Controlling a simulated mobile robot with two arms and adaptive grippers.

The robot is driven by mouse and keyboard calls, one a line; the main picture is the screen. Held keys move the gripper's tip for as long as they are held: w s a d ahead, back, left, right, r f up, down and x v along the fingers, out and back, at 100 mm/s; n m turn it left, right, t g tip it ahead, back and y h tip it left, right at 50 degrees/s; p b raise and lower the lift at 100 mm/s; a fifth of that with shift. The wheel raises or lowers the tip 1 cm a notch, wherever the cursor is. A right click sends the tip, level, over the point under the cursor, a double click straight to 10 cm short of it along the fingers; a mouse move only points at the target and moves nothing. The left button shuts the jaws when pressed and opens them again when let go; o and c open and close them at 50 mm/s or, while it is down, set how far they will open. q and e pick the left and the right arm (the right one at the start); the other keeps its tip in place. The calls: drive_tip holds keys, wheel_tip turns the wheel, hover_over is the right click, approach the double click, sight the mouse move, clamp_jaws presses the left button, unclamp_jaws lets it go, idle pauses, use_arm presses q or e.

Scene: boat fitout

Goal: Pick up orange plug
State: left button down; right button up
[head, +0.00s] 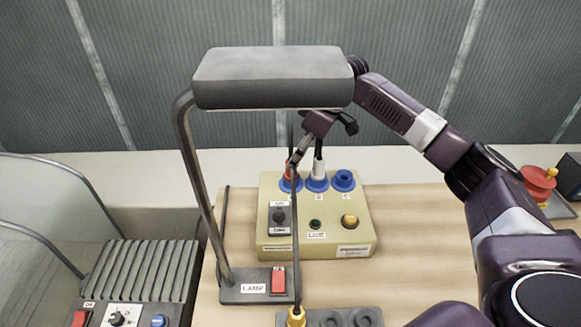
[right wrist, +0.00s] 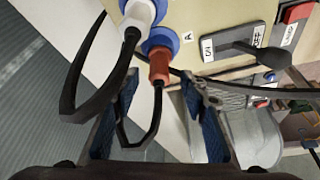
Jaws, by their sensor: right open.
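The orange plug (right wrist: 160,67), reddish in tone, sits in a blue socket on the beige panel box (head: 330,225), with a black cable trailing from it. In the head view the orange plug (head: 287,169) shows only in part, behind a thin dark cable and my gripper. My right gripper (head: 299,155) is at the panel's sockets, partly behind the lamp head. In the right wrist view the right gripper (right wrist: 160,80) is open, its blue-padded fingers apart on either side of the plug and cable. I cannot tell whether they touch it. My left gripper is not in view.
A white plug (right wrist: 138,15) is in the neighbouring blue socket; a third socket (head: 343,180) is empty. The grey lamp (head: 272,80) stands in front. A ribbed unit (head: 140,275) is at left, a yellow-orange connector (head: 296,317) at the bottom, a red button (head: 538,178) at right.

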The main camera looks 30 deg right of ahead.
drive_tip(key=p+x, duration=0.1)
drive_tip(key=x, duration=0.3)
drive_tip(key=shift+w+a+f, duration=0.15)
drive_tip(key=shift+w+f, duration=0.05)
drive_tip(key=shift+c, duration=0.4)
drive_tip(key=shift+r, duration=0.1)
clamp_jaws()
